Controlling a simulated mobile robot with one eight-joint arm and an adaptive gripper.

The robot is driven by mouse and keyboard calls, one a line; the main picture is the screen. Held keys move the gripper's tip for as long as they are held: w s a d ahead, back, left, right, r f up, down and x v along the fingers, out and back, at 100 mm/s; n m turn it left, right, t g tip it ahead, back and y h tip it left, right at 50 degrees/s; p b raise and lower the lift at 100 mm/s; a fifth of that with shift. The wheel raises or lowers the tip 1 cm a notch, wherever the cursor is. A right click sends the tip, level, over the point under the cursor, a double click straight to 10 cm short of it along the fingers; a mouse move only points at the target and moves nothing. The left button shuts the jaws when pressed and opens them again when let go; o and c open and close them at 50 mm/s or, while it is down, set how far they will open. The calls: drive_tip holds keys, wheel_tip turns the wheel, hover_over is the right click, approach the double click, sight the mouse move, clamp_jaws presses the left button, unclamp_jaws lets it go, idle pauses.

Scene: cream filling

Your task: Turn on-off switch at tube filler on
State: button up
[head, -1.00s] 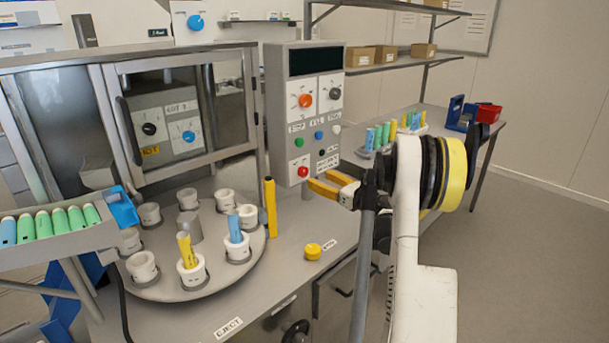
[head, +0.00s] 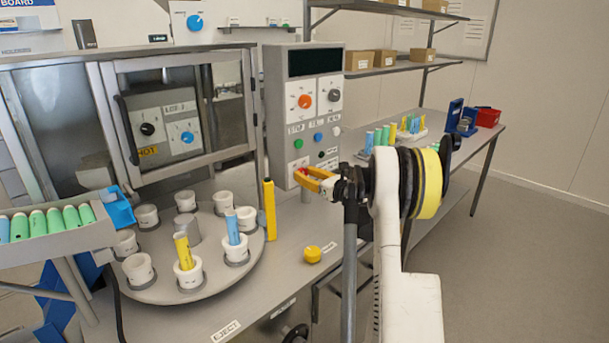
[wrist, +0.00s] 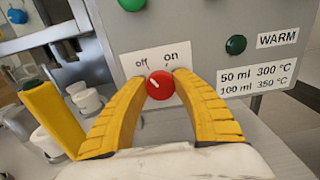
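The on-off switch is a small round red knob (wrist: 160,86) under the labels "off" and "on" on the grey tube filler panel. Its white mark points up and left, toward "off". My gripper (wrist: 161,76) has its yellow fingertips on either side of the knob, one left and one right. The fingers look open; I cannot tell whether they touch the knob. In the head view my gripper (head: 303,178) is at the lower part of the control panel (head: 304,110) and covers most of the knob.
A green button (wrist: 132,4) and a dark green button (wrist: 236,44) sit above the switch. A yellow upright post (head: 269,209) stands left of the panel, beside the turntable (head: 165,288) with white cups. A yellow button (head: 312,254) is on the table in front.

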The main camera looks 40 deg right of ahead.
drive_tip(key=shift+m, duration=0.3)
drive_tip(key=m, duration=0.5)
drive_tip(key=shift+d, duration=0.15)
drive_tip(key=m, duration=0.6)
drive_tip(key=shift+m, duration=0.3)
idle(0.3)
drive_tip(key=o, duration=1.2)
drive_tip(key=shift+f, duration=0.1)
drive_tip(key=s, duration=1.2)
drive_tip(key=shift+d, duration=0.25)
